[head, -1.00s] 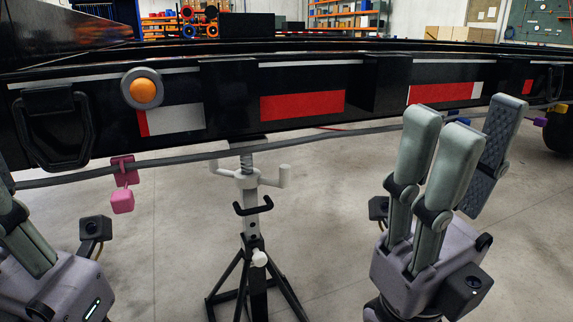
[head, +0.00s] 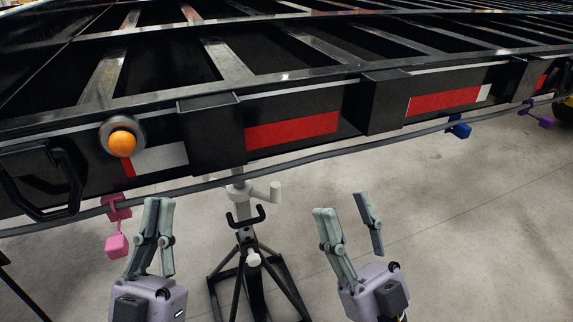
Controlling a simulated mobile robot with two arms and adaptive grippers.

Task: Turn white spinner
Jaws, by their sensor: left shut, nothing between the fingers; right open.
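The white spinner (head: 238,195) sits on the upper post of a black tripod stand, under the trailer frame's edge. My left gripper (head: 158,202) is shut and empty, left of the stand and beside a pink block. My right gripper (head: 345,206) is open and empty, right of the stand, with a gap between its fingers. Neither gripper appears to touch the spinner.
The black trailer frame (head: 362,108) spans the view above the stand. A grey cable (head: 330,150) runs along it with a pink block (head: 117,246), a blue block (head: 459,130) and a purple block (head: 545,122). The tripod legs (head: 240,270) spread between my grippers. Floor at right is clear.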

